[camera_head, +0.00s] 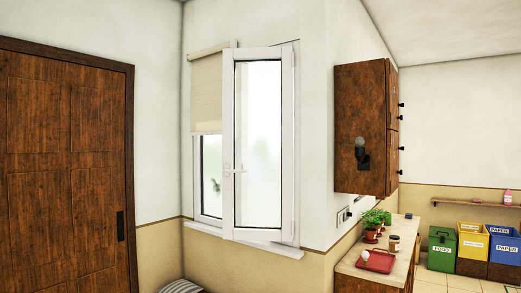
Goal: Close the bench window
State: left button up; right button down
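The bench window (228,150) stands in the wall recess near the middle of the head view. Its white-framed sash (285,150) is swung open into the room, with its free edge at the left. A handle (239,171) sits on the left side of the sash. A beige roller blind (206,95) hangs partly down behind the sash. The white sill (245,240) runs below. Neither of my grippers is in view.
A brown door (65,165) is at the left. A wall cabinet (361,128) hangs right of the window. Below it, a counter (350,268) holds a red tray (377,261) and potted plants (372,222). A striped cushion (181,286) shows at the bottom. Several bins (472,245) stand far right.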

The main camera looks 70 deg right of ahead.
aim_at(285, 54)
jog(key=z, duration=2.25)
jog(key=i+z, duration=0.1)
jog(key=i, duration=0.95)
jog(key=i+j, duration=0.2)
jog(key=i, duration=0.85)
jog(key=l+z, duration=0.05)
